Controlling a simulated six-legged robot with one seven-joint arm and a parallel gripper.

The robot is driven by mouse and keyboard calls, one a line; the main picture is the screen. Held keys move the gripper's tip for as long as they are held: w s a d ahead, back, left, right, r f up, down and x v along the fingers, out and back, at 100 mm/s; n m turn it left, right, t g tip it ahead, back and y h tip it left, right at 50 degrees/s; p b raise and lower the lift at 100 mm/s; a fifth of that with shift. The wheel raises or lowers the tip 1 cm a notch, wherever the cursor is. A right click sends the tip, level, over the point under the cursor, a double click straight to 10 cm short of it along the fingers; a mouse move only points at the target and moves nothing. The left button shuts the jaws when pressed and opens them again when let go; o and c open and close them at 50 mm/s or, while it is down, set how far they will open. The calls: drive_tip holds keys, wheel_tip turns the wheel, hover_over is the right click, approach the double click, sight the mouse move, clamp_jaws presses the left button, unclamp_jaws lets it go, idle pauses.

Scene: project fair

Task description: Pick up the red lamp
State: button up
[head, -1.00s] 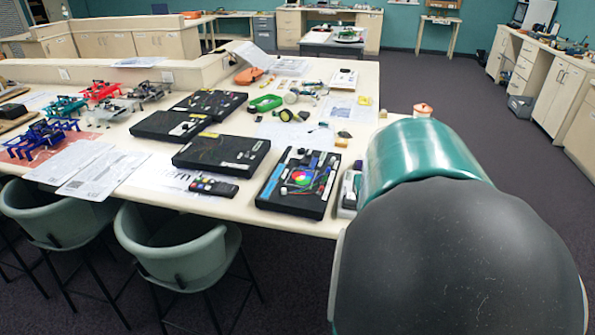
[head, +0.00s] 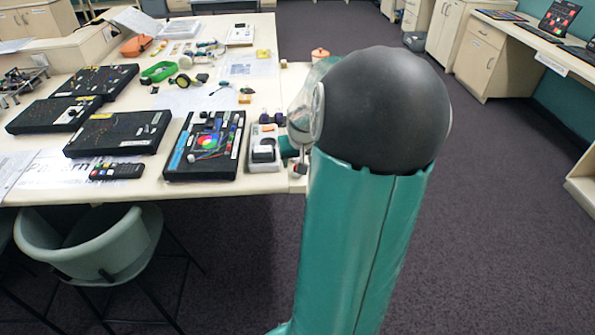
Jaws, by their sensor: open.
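I cannot make out a red lamp for certain in the head view. A small pinkish-orange pot-shaped item (head: 319,55) stands at the table's right edge, just behind my arm's elbow; it is too small to tell what it is. A small reddish and dark item (head: 299,171) shows at the table's near right corner, beside my arm, and is partly hidden. My teal arm with its dark round elbow fills the middle right of the view. My gripper is not clearly seen; the elbow hides what lies behind it.
The cream table (head: 225,190) holds several black kit boxes, a black board with a colour wheel (head: 207,142), a grey-white device (head: 264,150) and a remote (head: 116,171). A green chair (head: 95,245) stands at its front. Open carpet (head: 500,220) lies to the right.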

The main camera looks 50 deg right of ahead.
drive_tip(key=x, duration=0.5)
drive_tip(key=shift+s+a, duration=0.15)
drive_tip(key=c, duration=1.1)
drive_tip(key=shift+o, duration=0.2)
